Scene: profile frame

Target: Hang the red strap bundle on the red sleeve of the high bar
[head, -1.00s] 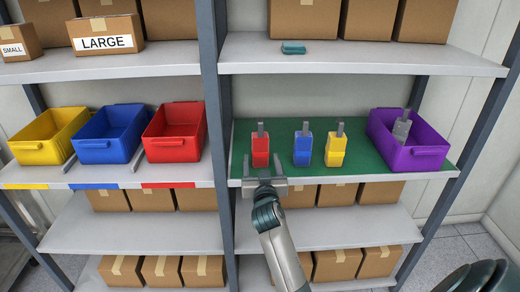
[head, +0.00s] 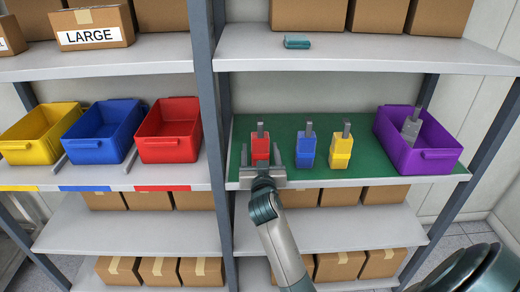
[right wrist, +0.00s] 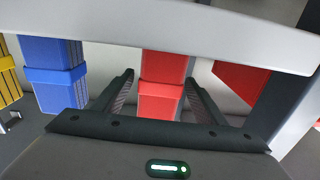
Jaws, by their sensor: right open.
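I see no strap bundle, high bar or sleeve. A red block with a grey upright tab (head: 260,145) stands on a green mat (head: 380,172) on the middle shelf. My right gripper (head: 262,163) is at the shelf's front edge, in front of the red block and partly hiding its lower part. In the right wrist view the red block (right wrist: 163,68) shows between the two open fingers; I cannot tell whether they touch it. My left gripper is not in view.
A blue block (head: 306,150) and a yellow block (head: 341,152) stand to the right. A purple bin (head: 425,160) holds a grey piece. Red (head: 170,150), blue (head: 100,150) and yellow (head: 30,153) bins stand left of the upright post (head: 210,120). A shelf (head: 350,60) is above.

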